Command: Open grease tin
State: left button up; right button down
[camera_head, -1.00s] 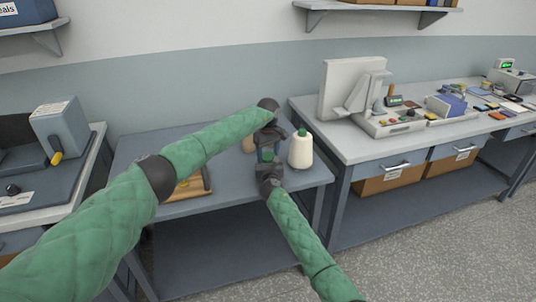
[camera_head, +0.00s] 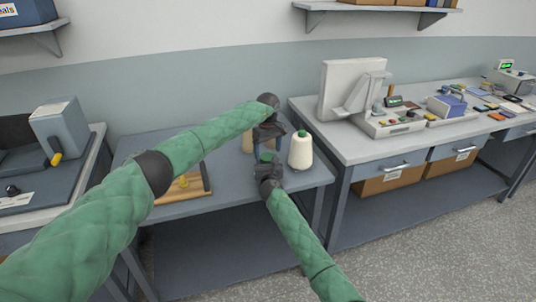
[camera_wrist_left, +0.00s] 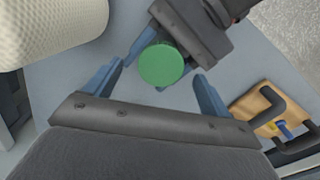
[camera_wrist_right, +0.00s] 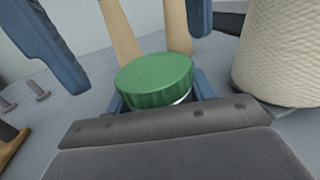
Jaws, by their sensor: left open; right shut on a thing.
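The grease tin has a round green ribbed lid (camera_wrist_right: 155,80), with a thin strip of its pale body showing below the lid in the right wrist view. My right gripper (camera_wrist_right: 158,100) is shut on the tin below the lid. In the left wrist view the green lid (camera_wrist_left: 161,65) lies ahead of my open left gripper (camera_wrist_left: 158,80), between its fingertips as pictured but apart from them. In the head view the lid (camera_head: 264,161) is small, between my right gripper (camera_head: 266,168) and my left gripper (camera_head: 268,140) above it.
A cream thread cone (camera_head: 301,152) with a green top stands close to the right of the grippers. A wooden tray (camera_head: 183,187) sits left on the grey table (camera_head: 228,185).

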pick_arm(q)
notch_tip(320, 180, up, 2)
jog(key=shift+r, duration=0.2)
jog(key=shift+c, duration=1.4)
notch_tip(320, 180, up, 2)
jog(key=shift+r+n, duration=0.25)
jog(key=shift+n, duration=0.15)
jog(key=shift+r, duration=0.4)
jog(key=shift+a+f, duration=0.1)
jog(key=shift+f, duration=3.85)
